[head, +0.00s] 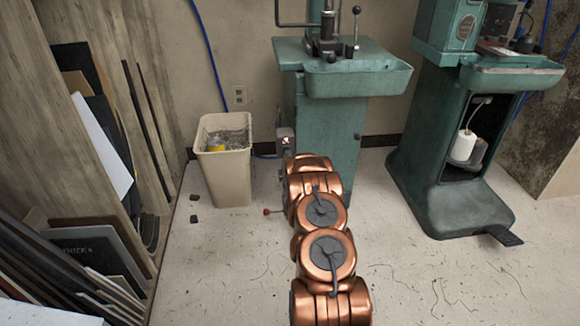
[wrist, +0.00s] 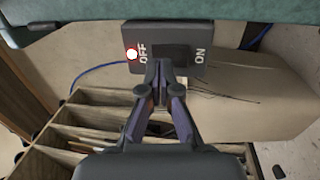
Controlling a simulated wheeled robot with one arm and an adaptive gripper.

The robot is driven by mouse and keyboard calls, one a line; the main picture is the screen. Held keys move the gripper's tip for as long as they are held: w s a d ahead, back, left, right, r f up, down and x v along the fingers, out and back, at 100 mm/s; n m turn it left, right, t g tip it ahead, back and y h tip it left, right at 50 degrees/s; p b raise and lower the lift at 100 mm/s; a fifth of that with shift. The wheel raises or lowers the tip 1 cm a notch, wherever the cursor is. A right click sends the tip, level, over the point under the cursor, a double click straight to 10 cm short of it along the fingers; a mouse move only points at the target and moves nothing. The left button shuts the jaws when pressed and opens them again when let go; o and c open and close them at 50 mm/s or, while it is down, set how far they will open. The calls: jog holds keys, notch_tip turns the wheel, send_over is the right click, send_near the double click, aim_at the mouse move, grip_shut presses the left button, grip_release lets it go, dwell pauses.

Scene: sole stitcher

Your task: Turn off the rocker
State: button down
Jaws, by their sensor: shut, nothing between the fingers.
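The switch box (wrist: 207,62) is a dark grey plate under a green machine edge in the wrist view. It has OFF lettering at left and ON at right. The black rocker (wrist: 178,51) sits between the two words; which side is pressed in I cannot tell. A small white and red round piece (wrist: 131,54) is at the box's left edge. My gripper (wrist: 159,66) is shut and empty. Its tips overlap the lower left of the rocker in the picture; whether they touch it is unclear. In the head view the box (head: 285,138) shows small beside the green machine, just above my arm.
The green machine (head: 330,140) stands behind my arm. A second green machine (head: 430,180) stands at right. Boards lean at left.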

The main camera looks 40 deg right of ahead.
jog(key=shift+x, duration=0.9)
jog(key=shift+r, duration=0.15)
jog(key=shift+w+d+r+g+p, duration=0.15)
jog(key=shift+w+r+g+p, duration=0.15)
jog(key=shift+p, duration=0.15)
jog(key=shift+f, duration=0.3)
jog(key=shift+s+r, duration=0.1)
jog(key=shift+s, duration=0.35)
jog(key=r+p+v, duration=0.3)
jog(key=v, duration=1)
jog(key=shift+s, duration=0.1)
